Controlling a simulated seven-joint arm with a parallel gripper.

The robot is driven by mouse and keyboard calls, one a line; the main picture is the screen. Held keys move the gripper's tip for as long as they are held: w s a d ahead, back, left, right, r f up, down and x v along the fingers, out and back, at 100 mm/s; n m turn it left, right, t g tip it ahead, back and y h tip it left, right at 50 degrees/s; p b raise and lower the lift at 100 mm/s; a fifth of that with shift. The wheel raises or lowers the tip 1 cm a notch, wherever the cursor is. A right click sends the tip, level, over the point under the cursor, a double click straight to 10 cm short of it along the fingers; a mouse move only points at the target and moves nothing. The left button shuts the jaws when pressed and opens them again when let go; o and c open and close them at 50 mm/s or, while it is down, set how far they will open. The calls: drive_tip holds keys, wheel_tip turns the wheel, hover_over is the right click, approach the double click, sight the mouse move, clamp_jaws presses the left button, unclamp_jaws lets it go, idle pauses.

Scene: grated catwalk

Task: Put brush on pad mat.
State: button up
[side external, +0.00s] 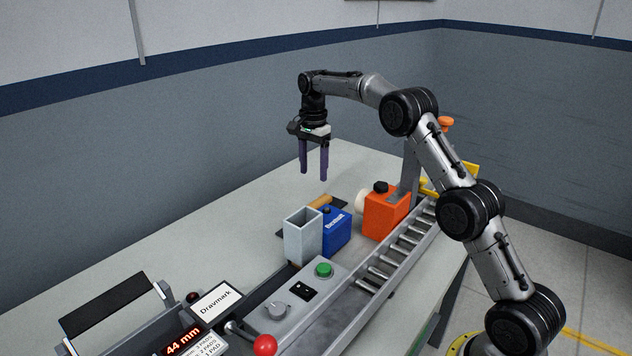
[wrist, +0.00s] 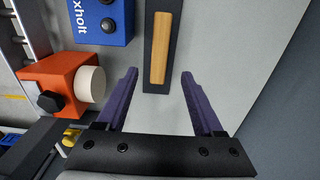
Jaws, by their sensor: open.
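A light wooden bar (side external: 320,201), apparently the brush or its handle, lies on a flat dark strip (side external: 340,206) on the grey table. The wrist view shows the bar (wrist: 160,48) lengthwise on the dark strip (wrist: 153,87). I cannot tell whether this strip is the pad mat or part of the brush. The grey bin and blue container partly hide this spot in the side view. My gripper (side external: 314,176) is open and empty, pointing down above the table behind the bar. In the wrist view, the bar and strip appear ahead, roughly centred between my fingers (wrist: 159,73).
A grey open bin (side external: 303,238) and a blue container (side external: 337,230) stand close in front of the bar. An orange box with a cream cylinder (side external: 386,213) stands right, beside a roller conveyor (side external: 400,246). A control panel (side external: 300,292) is in front. The back-left table is clear.

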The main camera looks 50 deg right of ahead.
drive_tip(key=s+a+r+n+t, duration=0.1)
drive_tip(key=s+a+r+n, duration=0.3)
drive_tip(key=s+a+r, duration=0.3)
drive_tip(key=s+a+r+n+t, duration=0.2)
drive_tip(key=s+a+r+n, duration=0.3)
drive_tip(key=s+r, duration=0.3)
drive_tip(key=s+a+f+n+t, duration=0.1)
drive_tip(key=s+a+f+n, duration=0.1)
drive_tip(key=s, duration=0.6)
drive_tip(key=s+a+f+n, duration=0.1)
drive_tip(key=s+f+n, duration=0.2)
drive_tip(key=s, duration=0.4)
drive_tip(key=s+a+f+n+t, duration=0.1)
drive_tip(key=s+a+f+n, duration=0.1)
drive_tip(key=s, duration=0.6)
drive_tip(key=shift+s+a+f+n+t, duration=0.35)
drive_tip(key=shift+f+n, duration=0.35)
drive_tip(key=shift+n, duration=0.3)
drive_tip(key=shift+o, duration=0.2)
